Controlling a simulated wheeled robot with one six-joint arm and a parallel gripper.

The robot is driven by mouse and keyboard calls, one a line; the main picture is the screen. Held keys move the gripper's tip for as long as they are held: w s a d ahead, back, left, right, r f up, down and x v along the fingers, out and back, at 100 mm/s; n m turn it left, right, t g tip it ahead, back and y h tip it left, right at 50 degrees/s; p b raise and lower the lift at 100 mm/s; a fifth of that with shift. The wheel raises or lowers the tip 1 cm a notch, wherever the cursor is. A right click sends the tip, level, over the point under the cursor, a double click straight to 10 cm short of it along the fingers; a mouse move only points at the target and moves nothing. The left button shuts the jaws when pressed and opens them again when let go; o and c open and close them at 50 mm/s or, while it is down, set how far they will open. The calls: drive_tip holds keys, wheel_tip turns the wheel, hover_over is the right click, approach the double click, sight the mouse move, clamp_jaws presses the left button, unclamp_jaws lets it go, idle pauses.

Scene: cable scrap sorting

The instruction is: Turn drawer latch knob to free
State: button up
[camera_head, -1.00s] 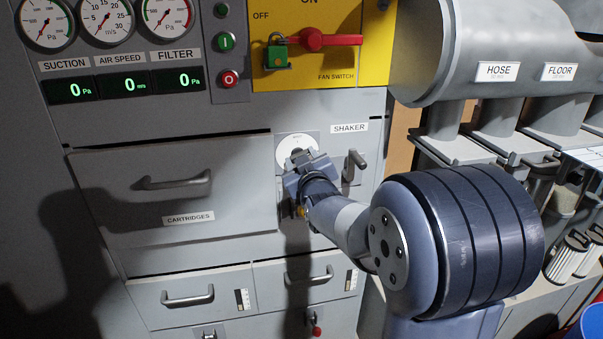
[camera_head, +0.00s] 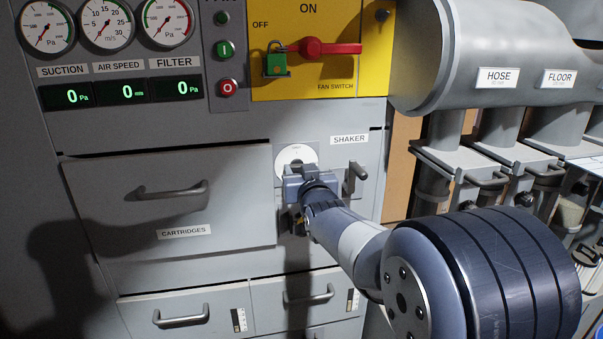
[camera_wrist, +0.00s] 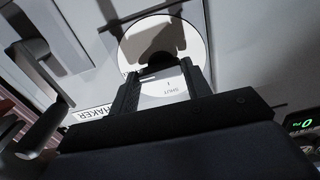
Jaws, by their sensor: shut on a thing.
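The latch knob sits on a round white dial (camera_head: 297,154) right of the drawer marked CARTRIDGES (camera_head: 233,215). The wrist view shows the white dial (camera_wrist: 190,42) with the word SHUT and a dark shape, the knob (camera_wrist: 160,62), at its middle. My gripper (camera_head: 298,172) is at the dial, and its fingers (camera_wrist: 163,75) are closed on the knob. The knob is mostly hidden by the gripper in the head view, and I cannot tell its exact angle. The drawer front looks closed.
A SHAKER crank (camera_head: 356,174) sticks out close to the right of my gripper. Above are a red fan switch handle (camera_head: 335,48) with a green padlock (camera_head: 275,62). Two smaller drawers are below. Hose pipes (camera_head: 480,60) stand at the right.

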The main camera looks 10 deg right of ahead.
drive_tip(key=o, duration=1)
drive_tip(key=s, duration=1)
drive_tip(key=shift+s, duration=0.4)
drive_tip(key=shift+w, duration=0.15)
drive_tip(key=w, duration=1)
drive_tip(key=shift+w, duration=0.3)
